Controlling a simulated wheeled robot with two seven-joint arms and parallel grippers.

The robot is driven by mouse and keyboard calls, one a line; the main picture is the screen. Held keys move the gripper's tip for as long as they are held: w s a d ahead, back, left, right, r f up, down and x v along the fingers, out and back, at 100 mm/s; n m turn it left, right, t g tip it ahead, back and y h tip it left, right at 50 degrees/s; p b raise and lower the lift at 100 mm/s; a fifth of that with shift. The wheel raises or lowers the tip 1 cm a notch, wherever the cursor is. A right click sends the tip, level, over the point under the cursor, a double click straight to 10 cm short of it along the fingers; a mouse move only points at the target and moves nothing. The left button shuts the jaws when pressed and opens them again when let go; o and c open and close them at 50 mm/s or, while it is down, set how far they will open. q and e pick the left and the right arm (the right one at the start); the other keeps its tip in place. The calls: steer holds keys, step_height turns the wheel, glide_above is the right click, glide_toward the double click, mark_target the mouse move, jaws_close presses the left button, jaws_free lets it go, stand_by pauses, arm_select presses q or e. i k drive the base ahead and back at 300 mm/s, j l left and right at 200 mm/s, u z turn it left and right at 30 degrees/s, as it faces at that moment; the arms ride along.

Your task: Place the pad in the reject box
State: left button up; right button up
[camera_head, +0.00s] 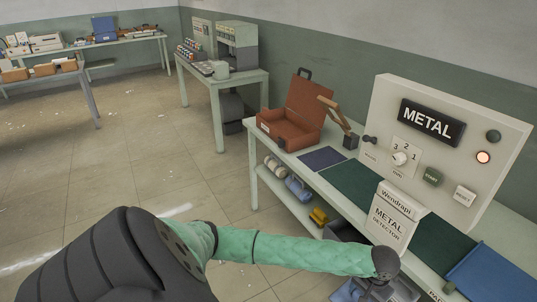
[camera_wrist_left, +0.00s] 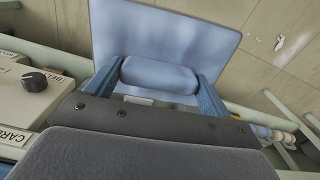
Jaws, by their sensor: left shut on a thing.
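My left arm reaches in from the left in the head view, and its gripper (camera_head: 385,287) is low beside the bench front, below the metal detector. In the left wrist view the blue fingers (camera_wrist_left: 162,88) are shut on a light blue rolled pad (camera_wrist_left: 160,75). A flat light blue surface (camera_wrist_left: 165,32) lies just beyond it; I cannot tell whether it is part of the pad or of a container. A grey open box (camera_head: 345,231) shows partly behind my arm in the head view; no reject label is readable. My right gripper is not in view.
The metal detector (camera_head: 398,213) stands on the bench before a panel (camera_head: 458,110) with a METAL sign and a lit lamp. A blue sheet (camera_head: 492,275) lies at right. An open brown case (camera_head: 297,115) sits farther back. The floor at left is clear.

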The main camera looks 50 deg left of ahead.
mark_target(286, 133)
steer(key=i+j, duration=0.1)
steer(key=j, duration=0.35)
steer(key=i+j+u, duration=0.1)
steer(key=j, duration=0.35)
steer(key=i+j, duration=0.1)
steer(key=j, duration=0.3)
steer(key=i+j+u, duration=0.1)
steer(key=j, duration=0.35)
steer(key=i+j, duration=0.15)
steer(key=j, duration=0.25)
steer(key=i+j+u, duration=0.1)
steer(key=j, duration=0.35)
steer(key=i+j+u, duration=0.1)
steer(key=j, duration=0.3)
steer(key=i+j, duration=0.25)
steer(key=j, duration=0.15)
